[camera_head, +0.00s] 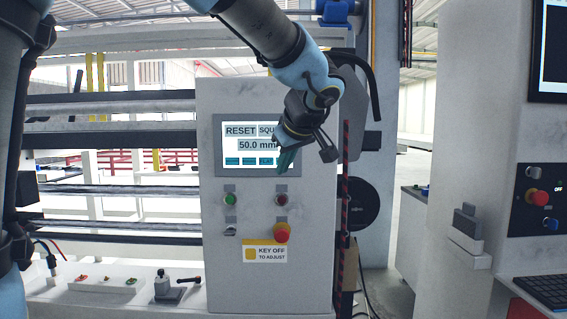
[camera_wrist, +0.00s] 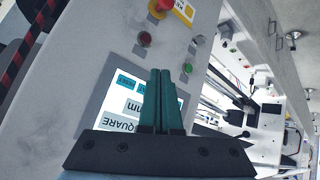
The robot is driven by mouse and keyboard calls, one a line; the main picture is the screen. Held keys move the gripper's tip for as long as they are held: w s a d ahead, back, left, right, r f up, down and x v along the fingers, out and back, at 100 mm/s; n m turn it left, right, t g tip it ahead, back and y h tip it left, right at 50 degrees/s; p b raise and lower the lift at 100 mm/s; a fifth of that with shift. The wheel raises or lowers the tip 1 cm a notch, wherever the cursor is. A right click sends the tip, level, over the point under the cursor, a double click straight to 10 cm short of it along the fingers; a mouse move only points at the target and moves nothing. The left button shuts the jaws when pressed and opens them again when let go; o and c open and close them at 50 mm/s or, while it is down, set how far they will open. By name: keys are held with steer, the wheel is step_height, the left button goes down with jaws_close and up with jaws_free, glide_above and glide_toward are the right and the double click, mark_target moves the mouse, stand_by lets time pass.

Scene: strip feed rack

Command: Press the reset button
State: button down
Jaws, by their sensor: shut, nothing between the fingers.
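I cannot tell whether the fingertips touch the panel.
Below the screen are a green button (camera_head: 230,198), a dark red button (camera_head: 281,199), a key switch (camera_head: 230,229) and a red emergency stop (camera_head: 281,232) on yellow. Another console (camera_head: 470,205) stands farther right.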

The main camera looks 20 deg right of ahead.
steer(key=w+d+p, duration=0.3)
steer(key=w+p, duration=0.1)
steer(key=w, duration=0.4)
steer(key=shift+d, duration=0.3)
steer(key=shift+w, duration=0.1)
stand_by(1.8)
steer(key=shift+w+d, duration=0.15)
steer(key=shift+w, duration=0.1)
steer(key=shift+w+d+b, duration=0.15)
steer(key=shift+w+b, duration=0.15)
steer(key=shift+b, duration=0.05)
stand_by(0.6)
steer(key=shift+s, duration=0.1)
steer(key=shift+s+a+b, duration=0.3)
steer(key=shift+s+b, duration=0.3)
steer(key=shift+b, duration=0.35)
